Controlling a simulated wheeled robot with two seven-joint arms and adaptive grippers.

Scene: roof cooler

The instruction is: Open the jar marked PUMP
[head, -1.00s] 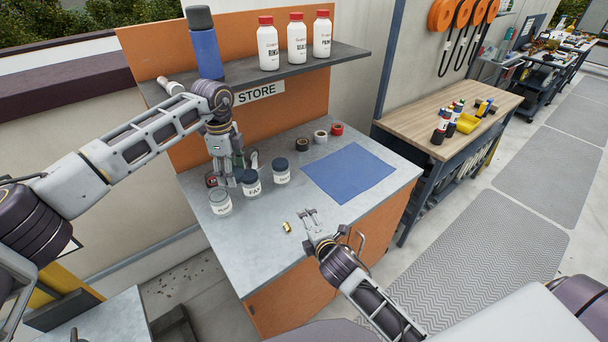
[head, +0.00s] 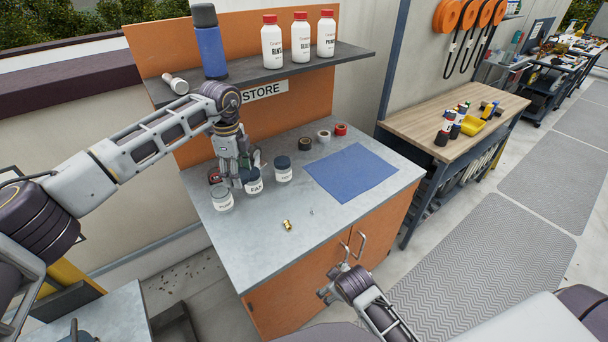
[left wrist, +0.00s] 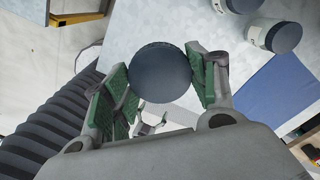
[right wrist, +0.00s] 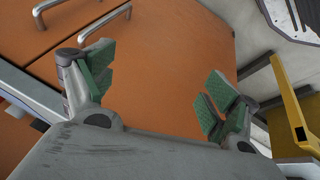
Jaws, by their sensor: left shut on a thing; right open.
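My left gripper (head: 232,182) is low over the counter behind the front jars. In the left wrist view its green pads close on a dark round lid (left wrist: 160,72); whether a jar is under it is hidden. The front-left jar (head: 222,200) has a label that looks like PUMP but is too small to be sure. Its top looks light grey, unlike the dark lids of the middle jar (head: 253,182) and right jar (head: 283,170). My right gripper (head: 328,288) is open and empty before the orange cabinet; its pads show in the right wrist view (right wrist: 158,85).
A blue mat (head: 352,173) lies right of the jars, with tape rolls (head: 323,137) behind it. A small brass fitting (head: 287,225) lies at the front. A shelf (head: 300,66) with bottles overhangs the back. The counter's front right is clear.

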